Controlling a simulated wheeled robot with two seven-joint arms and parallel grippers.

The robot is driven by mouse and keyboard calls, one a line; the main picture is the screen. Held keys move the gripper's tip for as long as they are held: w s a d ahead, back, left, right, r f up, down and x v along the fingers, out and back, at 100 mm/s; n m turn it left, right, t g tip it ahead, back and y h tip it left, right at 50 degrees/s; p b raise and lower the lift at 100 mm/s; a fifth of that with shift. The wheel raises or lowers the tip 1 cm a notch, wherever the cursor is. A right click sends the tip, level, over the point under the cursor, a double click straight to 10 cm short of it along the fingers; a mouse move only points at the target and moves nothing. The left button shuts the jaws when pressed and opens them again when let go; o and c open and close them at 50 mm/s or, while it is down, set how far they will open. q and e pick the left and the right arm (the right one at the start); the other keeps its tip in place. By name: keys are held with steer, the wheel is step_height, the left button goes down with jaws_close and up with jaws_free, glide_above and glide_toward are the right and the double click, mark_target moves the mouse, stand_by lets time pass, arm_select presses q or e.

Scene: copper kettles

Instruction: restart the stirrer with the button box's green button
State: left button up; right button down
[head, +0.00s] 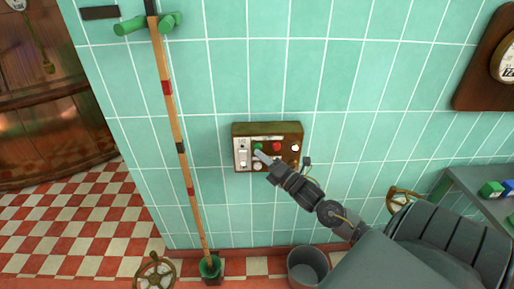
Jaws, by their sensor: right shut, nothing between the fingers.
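The button box (268,131) is a brown-framed panel fixed to the tiled wall in the middle of the view. Its green button (258,146) sits at upper left of centre, with a red button (277,146) and a white knob (295,148) to its right. A pale switch plate (242,153) is at its left end. My right gripper (262,156) is shut and empty, its tip over the box just below the green button. I cannot tell whether the tip touches it. The stirrer is not recognisable in view. My left gripper is not in view.
A long wooden pole (175,130) stands against the wall left of the box. A grey bucket (308,267) and a brass handwheel (155,272) are below. A grey table (462,188) with small boxes is at right. The wall around the box is clear.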

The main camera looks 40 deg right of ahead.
steer(key=shift+s+a, duration=0.1)
steer(key=s+a+p, duration=0.1)
steer(key=s, duration=0.1)
steer(key=s+a+p, duration=0.1)
steer(key=s+a, duration=0.1)
stand_by(0.6)
stand_by(0.5)
stand_by(0.3)
